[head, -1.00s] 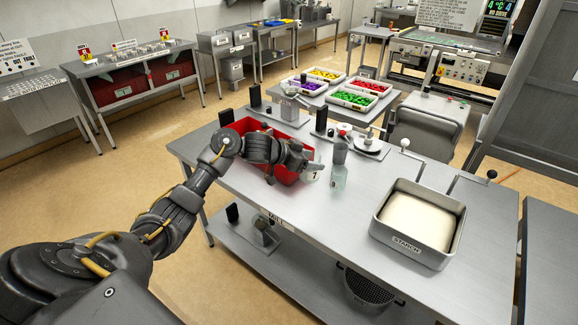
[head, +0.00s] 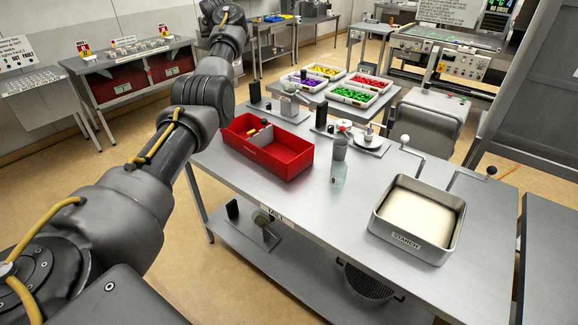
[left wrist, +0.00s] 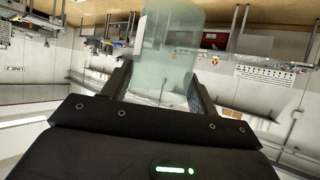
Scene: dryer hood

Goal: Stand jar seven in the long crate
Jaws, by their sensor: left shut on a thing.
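My left gripper (left wrist: 160,85) is shut on a clear, pale-green glass jar (left wrist: 168,45) in the left wrist view. The number on this jar cannot be read now. In the head view my left arm rises past the top edge, so the gripper and held jar are out of that picture. My right gripper is not in view.
A clear bottle with a grey top (head: 338,175) stands just right of the crate. A starch tray (head: 408,243) is at the table's right. Small metal stands (head: 290,104) and a scale-like device (head: 370,143) line the back edge. The front middle of the table (head: 315,215) is bare.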

